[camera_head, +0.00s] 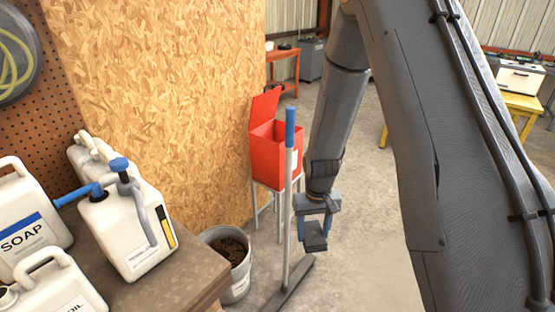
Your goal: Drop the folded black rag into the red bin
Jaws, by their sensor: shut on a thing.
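The red bin (268,155) stands on a light metal stand in the middle of the view, by the chipboard wall, with its lid (265,104) raised. Its inside is mostly hidden. My gripper (314,226) hangs pointing down, right of the bin and lower in the picture. Its blue-edged fingers are shut on the folded black rag (314,242), which shows as a small dark flat piece between them. The rag is apart from the bin.
A broom (289,190) with a blue-tipped handle stands upright before the bin, left of my gripper. A bucket (235,284) of dark stuff sits beside the bench (180,290), which holds several white jugs (130,232). A yellow table (522,104) stands far right.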

